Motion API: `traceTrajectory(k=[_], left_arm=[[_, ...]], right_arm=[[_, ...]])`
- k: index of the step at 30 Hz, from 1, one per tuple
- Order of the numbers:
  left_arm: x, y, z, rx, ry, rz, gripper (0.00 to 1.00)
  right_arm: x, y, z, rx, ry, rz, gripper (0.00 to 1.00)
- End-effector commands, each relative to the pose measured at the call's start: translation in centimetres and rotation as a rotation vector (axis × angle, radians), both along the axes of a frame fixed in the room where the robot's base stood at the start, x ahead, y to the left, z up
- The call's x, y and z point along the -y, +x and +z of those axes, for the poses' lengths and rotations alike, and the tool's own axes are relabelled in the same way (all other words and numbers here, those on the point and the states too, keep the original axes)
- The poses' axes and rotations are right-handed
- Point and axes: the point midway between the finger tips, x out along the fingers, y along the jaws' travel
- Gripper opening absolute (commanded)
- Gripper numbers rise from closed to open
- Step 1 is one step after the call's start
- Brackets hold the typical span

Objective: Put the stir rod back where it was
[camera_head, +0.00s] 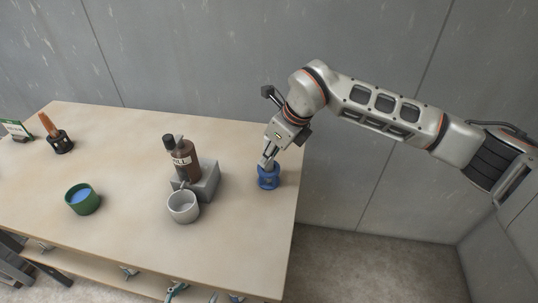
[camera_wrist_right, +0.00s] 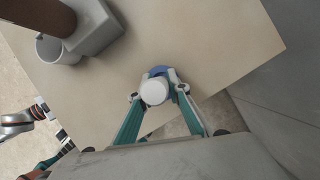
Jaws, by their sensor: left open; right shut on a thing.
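My right gripper (camera_head: 268,161) reaches down from the right over a small blue holder (camera_head: 268,181) near the table's right edge. In the right wrist view its fingers (camera_wrist_right: 154,88) are shut on a pale round-ended piece (camera_wrist_right: 154,93), which I take to be the stir rod, seen end-on. The blue holder (camera_wrist_right: 159,71) shows just behind it. The rod's lower end is hidden, so I cannot tell how deep it sits in the holder. My left gripper (camera_head: 177,290) shows only partly, with a teal finger low at the table's front, and is open.
A green bowl (camera_head: 83,199) with blue liquid, a dark holder (camera_head: 60,143) with a wooden-handled tool and a small sign (camera_head: 17,129) are left. The tabletop between is clear.

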Motion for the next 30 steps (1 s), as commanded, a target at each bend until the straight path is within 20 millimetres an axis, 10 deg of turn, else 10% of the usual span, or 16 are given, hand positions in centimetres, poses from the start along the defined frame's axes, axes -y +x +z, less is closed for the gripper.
traceTrajectory(k=[5, 6, 8, 20, 30], left_arm=[[0.0, 0.0, -0.1, -0.001, 0.0, 0.0, 0.63], [0.0, 0.0, -0.1, -0.001, 0.0, 0.0, 0.63], [0.0, 0.0, -0.1, 0.0, 0.0, 0.0, 0.63], [0.0, 0.0, 0.1, 0.001, 0.0, -0.001, 0.63], [0.0, 0.0, 0.1, 0.002, -0.001, 0.0, 0.63]], right_arm=[[0.0, 0.0, -0.3, -0.001, 0.0, 0.0, 0.0], [0.0, 0.0, -0.4, -0.001, -0.001, 0.0, 0.22], [0.0, 0.0, -0.3, -0.001, -0.001, 0.0, 0.34], [0.0, 0.0, 0.1, 0.0, 0.0, 0.0, 0.34], [2.0, -1.1, 5.5, 0.004, -0.001, -0.001, 0.34]])
